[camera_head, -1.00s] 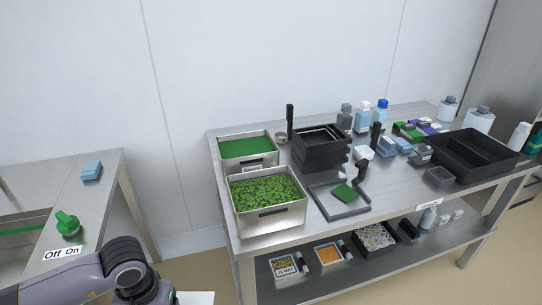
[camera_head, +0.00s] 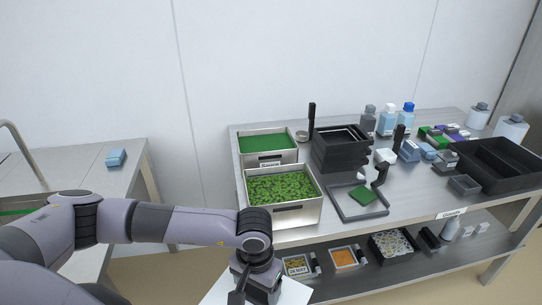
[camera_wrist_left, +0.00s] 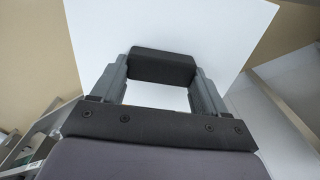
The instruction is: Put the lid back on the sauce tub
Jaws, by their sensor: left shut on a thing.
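My left gripper (camera_wrist_left: 165,68) is shut on a flat white panel (camera_wrist_left: 225,35), apparently the lid. In the head view my left gripper (camera_head: 262,282) points down at the bottom edge, in front of the right-hand table, with the white panel (camera_head: 293,294) below it. The grip point is partly hidden. The steel tub at the back left (camera_head: 289,157) holds a smooth green filling and is uncovered; it looks like the sauce tub, though its label is too small to read surely. It is beyond the gripper, well apart from it. My right gripper is out of view.
A steel tub of green leaves (camera_head: 298,215) stands in front of the smooth-filled tub. Black stacked trays (camera_head: 340,160) and a thin upright dark handle (camera_head: 311,117) stand to its right. A grey tray (camera_head: 347,214) holds a green square. A blue block (camera_head: 116,157) lies on the left counter.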

